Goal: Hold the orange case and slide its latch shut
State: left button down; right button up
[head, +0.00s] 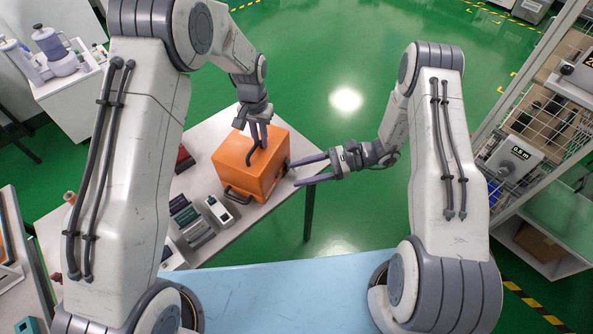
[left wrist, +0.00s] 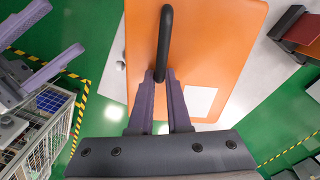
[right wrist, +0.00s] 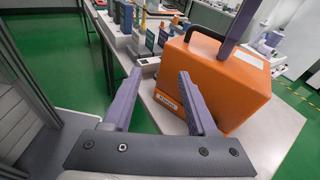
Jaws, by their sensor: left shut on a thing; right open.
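The orange case (head: 238,164) stands on a white table. My left gripper (head: 258,145) is at its top. In the left wrist view its fingers (left wrist: 160,78) are shut on the black handle (left wrist: 166,38) of the case. My right gripper (head: 295,173) is open beside the case's right side, with nothing between its fingers. In the right wrist view the open fingers (right wrist: 159,75) point toward the case (right wrist: 228,88), whose near face has a white label (right wrist: 166,101). The latch cannot be made out clearly; small dark parts show at the case's right side in the head view.
Several handheld testers (head: 219,210) stand on the table (head: 205,140) left of the case. A pale blue surface (head: 285,290) is nearest me. A wire rack with devices (head: 510,158) stands at the right. Green floor lies open beyond the table.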

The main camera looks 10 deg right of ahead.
aim_at(296, 170)
jog(key=w+d+f+m+t, duration=0.2)
jog(key=d+f+m+t, duration=0.75)
jog(key=f+t, duration=0.2)
jog(key=shift+m+g+h, duration=0.25)
jog(key=shift+g+h, duration=0.05)
jog(key=shift+g, duration=0.15)
jog(key=x, duration=1.2)
jog(key=shift+w+f, duration=0.15)
jog(key=shift+f, duration=0.1)
grip_shut()
